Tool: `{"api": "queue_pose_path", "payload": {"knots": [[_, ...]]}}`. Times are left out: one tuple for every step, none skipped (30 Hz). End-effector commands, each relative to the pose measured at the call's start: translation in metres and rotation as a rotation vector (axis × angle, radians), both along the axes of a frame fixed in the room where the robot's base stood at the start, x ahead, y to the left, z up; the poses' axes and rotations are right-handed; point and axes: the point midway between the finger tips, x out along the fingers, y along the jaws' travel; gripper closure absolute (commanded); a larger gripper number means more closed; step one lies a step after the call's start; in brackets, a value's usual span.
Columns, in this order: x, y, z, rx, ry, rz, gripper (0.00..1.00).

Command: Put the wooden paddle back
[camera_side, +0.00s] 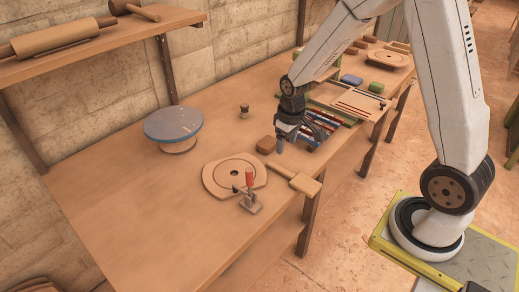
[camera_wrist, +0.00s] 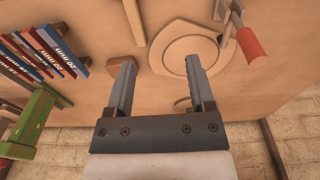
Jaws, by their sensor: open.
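The wooden paddle (camera_side: 304,185) lies flat on the bench near its front edge, with its wide end toward the edge and its handle pointing back. In the wrist view, what looks like its handle (camera_wrist: 134,22) comes in from the top, ahead of the fingers. My gripper (camera_side: 296,143) is open, pointing down over the bench behind the paddle. In the wrist view my gripper (camera_wrist: 158,66) has nothing between its fingers. The paddle's wide end is out of that view. The paddle's storage place cannot be told for sure.
A round wooden plate (camera_side: 222,181) and a red-handled clamp (camera_side: 250,190) lie left of the paddle. A small brown block (camera_side: 266,144) and a rack of blue and red bars (camera_side: 311,135) are near my gripper. A blue-topped turntable (camera_side: 173,124) stands farther left. The left front bench is clear.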

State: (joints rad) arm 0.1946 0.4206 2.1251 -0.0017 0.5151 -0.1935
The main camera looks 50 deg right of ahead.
Motion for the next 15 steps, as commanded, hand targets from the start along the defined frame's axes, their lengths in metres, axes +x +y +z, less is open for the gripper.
{"api": "queue_pose_path", "payload": {"knots": [[-0.008, 0.01, 0.008, -0.001, -0.017, 0.004, 0.31], [-0.013, 0.016, 0.011, -0.001, -0.027, 0.005, 0.31], [-0.021, 0.022, 0.016, -0.001, -0.038, 0.005, 0.31], [-0.026, 0.028, 0.019, -0.001, -0.048, 0.005, 0.31], [-0.031, 0.032, 0.022, -0.001, -0.057, 0.005, 0.31], [-0.039, 0.039, 0.025, 0.0, -0.069, 0.005, 0.31], [-0.045, 0.043, 0.028, 0.001, -0.079, 0.005, 0.31], [-0.05, 0.047, 0.03, 0.002, -0.087, 0.005, 0.31], [-0.058, 0.052, 0.032, 0.004, -0.098, 0.005, 0.31], [-0.063, 0.056, 0.034, 0.005, -0.106, 0.005, 0.31], [-0.068, 0.059, 0.035, 0.006, -0.114, 0.004, 0.31], [-0.074, 0.063, 0.037, 0.008, -0.122, 0.005, 0.31], [-0.079, 0.065, 0.038, 0.009, -0.127, 0.005, 0.31], [-0.082, 0.067, 0.039, 0.011, -0.134, 0.004, 0.31], [-0.087, 0.07, 0.039, 0.012, -0.14, 0.003, 0.31]]}}
